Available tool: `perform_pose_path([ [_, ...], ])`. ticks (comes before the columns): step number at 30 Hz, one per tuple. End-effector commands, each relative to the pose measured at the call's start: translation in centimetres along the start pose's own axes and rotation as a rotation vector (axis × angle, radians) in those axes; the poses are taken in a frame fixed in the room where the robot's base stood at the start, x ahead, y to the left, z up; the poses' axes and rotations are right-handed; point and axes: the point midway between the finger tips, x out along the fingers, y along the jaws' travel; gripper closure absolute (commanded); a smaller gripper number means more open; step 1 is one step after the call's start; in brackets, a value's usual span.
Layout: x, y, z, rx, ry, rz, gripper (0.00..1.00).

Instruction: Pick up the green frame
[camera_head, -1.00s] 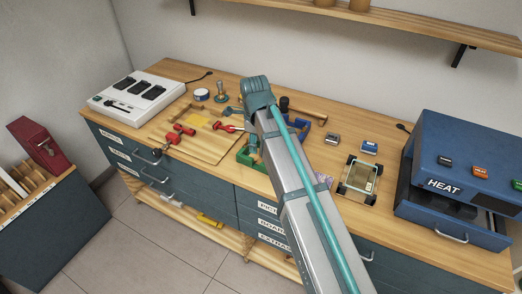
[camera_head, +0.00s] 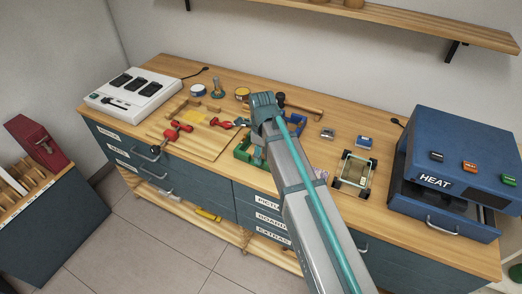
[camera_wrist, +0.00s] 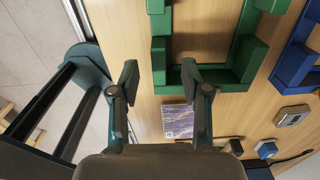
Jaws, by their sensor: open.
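The green frame (camera_wrist: 243,62) lies on the wooden bench top, with raised blocks along its bars. In the head view the green frame (camera_head: 242,153) is partly hidden behind my arm. My gripper (camera_wrist: 160,78) is open and empty in the wrist view. Its two fingertips appear on either side of the frame's left bar, near that bar's lower end. I cannot tell how far above the bar they are. In the head view my fingers are mostly hidden by the arm.
A blue frame (camera_wrist: 297,62) lies right of the green one. A purple patterned card (camera_wrist: 178,121) lies close below it. A glass-topped fixture (camera_head: 354,172) and a blue heater (camera_head: 455,165) stand to the right. Red tools (camera_head: 172,133) lie on a board at left.

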Motion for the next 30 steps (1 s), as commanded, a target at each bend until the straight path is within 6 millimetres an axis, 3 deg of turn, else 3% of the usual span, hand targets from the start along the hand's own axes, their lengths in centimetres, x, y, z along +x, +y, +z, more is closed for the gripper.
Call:
perform_pose_path([
  [10, 3.4, 0.2, 0.0, 0.0, 0.001, 0.001, 0.53],
  [20, 4.0, 0.2, 0.0, 0.0, 0.0, 0.0, 0.53],
  [29, 4.0, 0.2, 0.1, 0.0, 0.0, 0.0, 1.0],
  [30, 4.0, 0.2, 0.1, 0.0, 0.0, 0.0, 1.0],
])
